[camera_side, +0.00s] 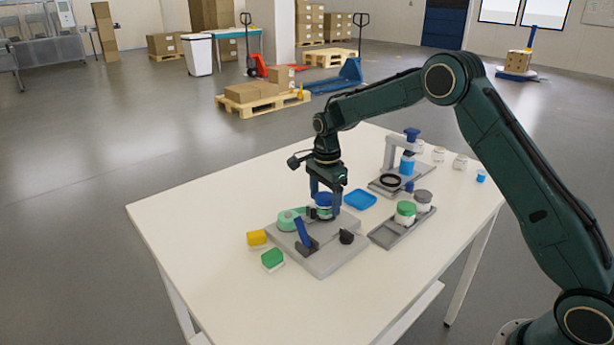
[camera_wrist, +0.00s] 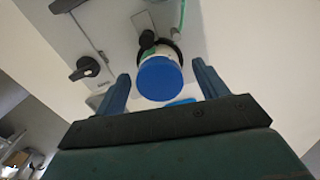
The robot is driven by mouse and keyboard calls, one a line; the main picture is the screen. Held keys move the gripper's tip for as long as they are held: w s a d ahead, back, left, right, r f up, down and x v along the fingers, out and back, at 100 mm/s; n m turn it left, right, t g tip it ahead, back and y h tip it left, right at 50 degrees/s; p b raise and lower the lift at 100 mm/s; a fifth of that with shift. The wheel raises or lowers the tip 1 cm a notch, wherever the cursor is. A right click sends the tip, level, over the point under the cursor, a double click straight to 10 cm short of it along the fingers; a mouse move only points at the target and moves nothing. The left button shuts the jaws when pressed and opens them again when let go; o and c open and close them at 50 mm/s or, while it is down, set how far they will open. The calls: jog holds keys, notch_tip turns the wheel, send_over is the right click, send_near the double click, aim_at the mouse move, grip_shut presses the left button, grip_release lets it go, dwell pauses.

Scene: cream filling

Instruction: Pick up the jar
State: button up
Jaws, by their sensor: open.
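The jar, white with a blue lid (camera_wrist: 159,79), stands in a dark round holder on the grey fixture plate (camera_side: 322,262). In the side view its blue lid (camera_side: 324,199) shows between the fingers. My gripper (camera_side: 326,203) is open and points down over the jar. In the wrist view my gripper's two blue fingers (camera_wrist: 160,88) stand apart, one on each side of the lid, with gaps between them and the lid. I cannot tell how far down the jar the fingertips reach.
A blue lever (camera_side: 303,234), a black knob (camera_side: 346,237) and a green round part (camera_side: 288,219) are close by on the plate. A grey tray (camera_side: 388,237) with green- and grey-lidded jars, a press stand (camera_side: 389,155) and a blue dish (camera_side: 359,199) lie to the right.

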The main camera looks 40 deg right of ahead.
aim_at(325, 196)
dwell(0.3)
jog(key=c, duration=1.1)
jog(key=shift+r, duration=0.1)
notch_tip(325, 196, up, 20)
dwell(0.6)
